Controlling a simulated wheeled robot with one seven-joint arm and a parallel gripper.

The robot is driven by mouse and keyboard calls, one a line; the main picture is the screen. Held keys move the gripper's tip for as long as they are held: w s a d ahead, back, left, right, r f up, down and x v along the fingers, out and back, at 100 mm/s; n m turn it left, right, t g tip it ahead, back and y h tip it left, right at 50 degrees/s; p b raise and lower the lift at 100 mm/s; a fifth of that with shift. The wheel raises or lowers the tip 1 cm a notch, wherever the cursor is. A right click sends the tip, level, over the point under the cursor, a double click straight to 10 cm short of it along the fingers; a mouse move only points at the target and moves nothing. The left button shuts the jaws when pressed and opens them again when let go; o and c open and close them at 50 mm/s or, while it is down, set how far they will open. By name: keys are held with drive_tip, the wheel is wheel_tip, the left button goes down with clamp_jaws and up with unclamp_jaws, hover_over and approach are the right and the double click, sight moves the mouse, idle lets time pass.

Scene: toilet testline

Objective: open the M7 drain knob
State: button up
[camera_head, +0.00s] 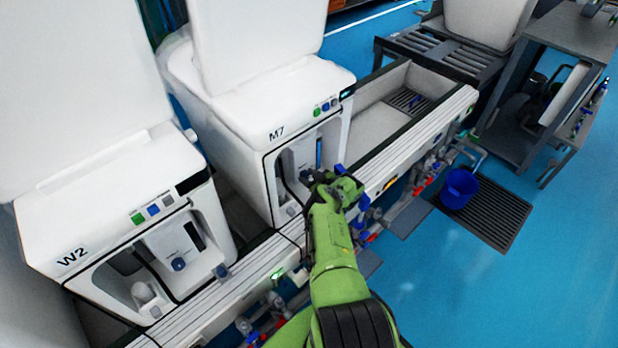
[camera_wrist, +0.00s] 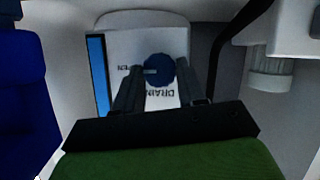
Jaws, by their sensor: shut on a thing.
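The M7 machine (camera_head: 277,133) is a white unit in the middle of the head view, with an open recess in its front. My gripper (camera_head: 318,180) reaches into this recess and hides the drain knob there. In the wrist view the knob (camera_wrist: 159,67) is round and dark blue, on a pale plate (camera_wrist: 118,42) with upside-down "DRAIN" lettering. A pale mark on the knob points left, towards partly covered lettering ending in "PEN". My gripper (camera_wrist: 160,74) has one finger on each side of the knob and is shut on it.
The W2 machine (camera_head: 110,225) stands to the left with its own knob (camera_head: 178,264). A ribbed rail (camera_head: 215,300) runs below both machines. A white cylindrical part (camera_wrist: 272,75) is right of the plate in the wrist view. A blue bucket (camera_head: 459,188) and open blue floor lie to the right.

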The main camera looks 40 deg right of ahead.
drive_tip(key=shift+f, duration=0.1)
idle(0.4)
drive_tip(key=o, duration=1.1)
drive_tip(key=p+v, duration=1.1)
drive_tip(key=v, duration=0.4)
drive_tip(key=shift+s+r, duration=0.25)
drive_tip(key=shift+s, duration=0.1)
